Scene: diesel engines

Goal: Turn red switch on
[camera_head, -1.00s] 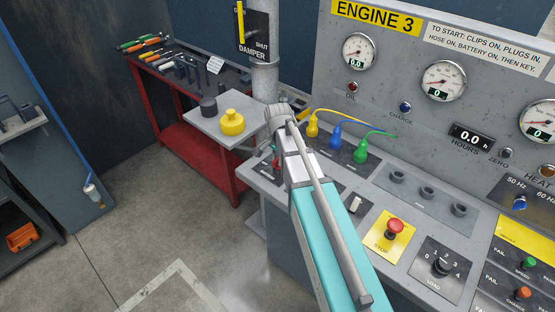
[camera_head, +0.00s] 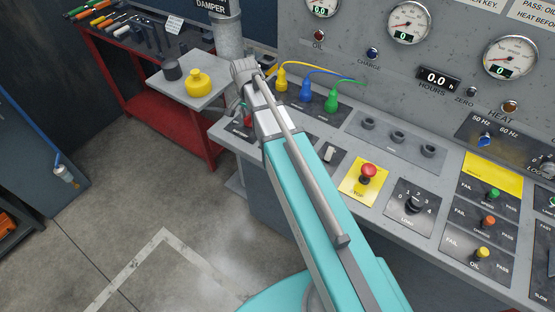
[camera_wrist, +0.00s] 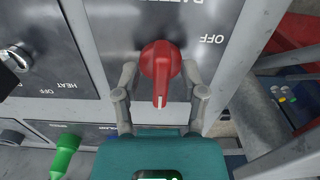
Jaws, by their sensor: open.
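In the wrist view a red rotary switch (camera_wrist: 161,62) sits on a dark plate, its grip pointing down in the picture. The word OFF is printed to its right, and a partly cut-off label is above it. My gripper (camera_wrist: 161,80) is open, with one finger on each side of the red switch; I cannot tell whether either finger touches it. In the head view my arm reaches to the left end of the console (camera_head: 345,207). A small red part (camera_head: 247,110) shows beside my arm there; I cannot tell whether it is the switch. My fingers are hidden in that view.
On the console are yellow, blue and green plugs (camera_head: 331,102), a red stop button (camera_head: 368,173) and a load dial (camera_head: 413,204). A yellow container (camera_head: 200,83) stands left.

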